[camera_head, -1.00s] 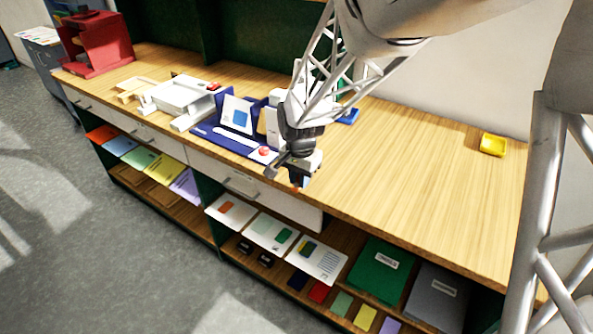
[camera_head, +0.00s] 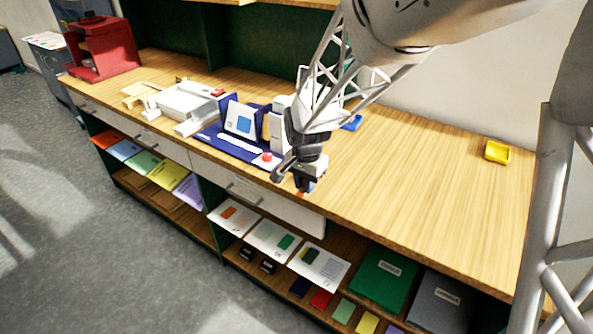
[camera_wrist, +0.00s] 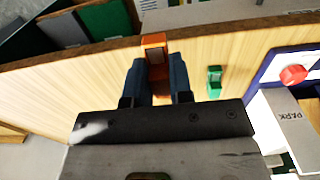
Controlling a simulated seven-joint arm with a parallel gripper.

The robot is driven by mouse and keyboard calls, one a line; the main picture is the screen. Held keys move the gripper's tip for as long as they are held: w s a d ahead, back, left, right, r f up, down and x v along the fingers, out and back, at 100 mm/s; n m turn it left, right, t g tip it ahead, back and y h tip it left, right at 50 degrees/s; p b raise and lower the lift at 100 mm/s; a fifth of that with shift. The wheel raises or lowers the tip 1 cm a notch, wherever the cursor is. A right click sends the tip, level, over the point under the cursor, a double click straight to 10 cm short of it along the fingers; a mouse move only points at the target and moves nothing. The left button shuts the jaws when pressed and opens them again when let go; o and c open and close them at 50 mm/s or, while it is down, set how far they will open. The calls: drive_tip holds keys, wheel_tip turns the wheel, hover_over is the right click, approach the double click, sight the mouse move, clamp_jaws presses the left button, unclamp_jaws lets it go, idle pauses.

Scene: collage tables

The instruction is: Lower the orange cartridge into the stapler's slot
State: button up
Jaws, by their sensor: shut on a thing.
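The orange cartridge (camera_wrist: 155,50) is held between the two dark blue fingers of my gripper (camera_wrist: 158,76) in the wrist view. Its far end sticks out past the fingertips, above the wooden top. In the head view my gripper (camera_head: 303,186) points down near the counter's front edge, and only a small orange bit (camera_head: 300,195) shows below it. A blue-based station (camera_head: 236,148) with a red button (camera_head: 267,158) and white upright parts stands left of my gripper. I cannot tell for sure which part is the stapler, and no slot is visible.
A small green object (camera_wrist: 215,82) lies on the wood right of the fingers in the wrist view. A white machine (camera_head: 186,102) and a red machine (camera_head: 103,50) stand further left. A yellow tray (camera_head: 497,152) sits at right, with bare counter (camera_head: 420,180) before it.

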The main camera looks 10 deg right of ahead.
drive_tip(key=w+d+r, duration=0.2)
drive_tip(key=w+d, duration=0.2)
drive_tip(key=d, duration=0.5)
drive_tip(key=w+d+r, duration=0.2)
drive_tip(key=w+d, duration=0.2)
drive_tip(key=d, duration=0.5)
drive_tip(key=w+d+r, duration=0.2)
drive_tip(key=w+d, duration=0.2)
drive_tip(key=d, duration=0.5)
drive_tip(key=s+d+r+n, duration=0.1)
drive_tip(key=d+r, duration=0.1)
drive_tip(key=d, duration=1.4)
drive_tip(key=s+d+r, duration=0.2)
drive_tip(key=d+r, duration=0.1)
drive_tip(key=d, duration=1.3)
drive_tip(key=w+a+r, duration=0.2)
drive_tip(key=w+a, duration=0.6)
drive_tip(key=a, duration=0.5)
drive_tip(key=w+a+r, duration=0.3)
drive_tip(key=w+a, duration=0.5)
drive_tip(key=a, duration=0.4)
drive_tip(key=w+a+r, duration=0.2)
drive_tip(key=a, duration=1.3)
drive_tip(key=w+a+r+m, duration=0.1)
drive_tip(key=w+a, duration=0.2)
drive_tip(key=a, duration=1.3)
drive_tip(key=shift+w+a+r, duration=0.2)
drive_tip(key=shift+w+r, duration=0.15)
drive_tip(key=shift+r, duration=0.05)
drive_tip(key=shift+f, duration=0.35)
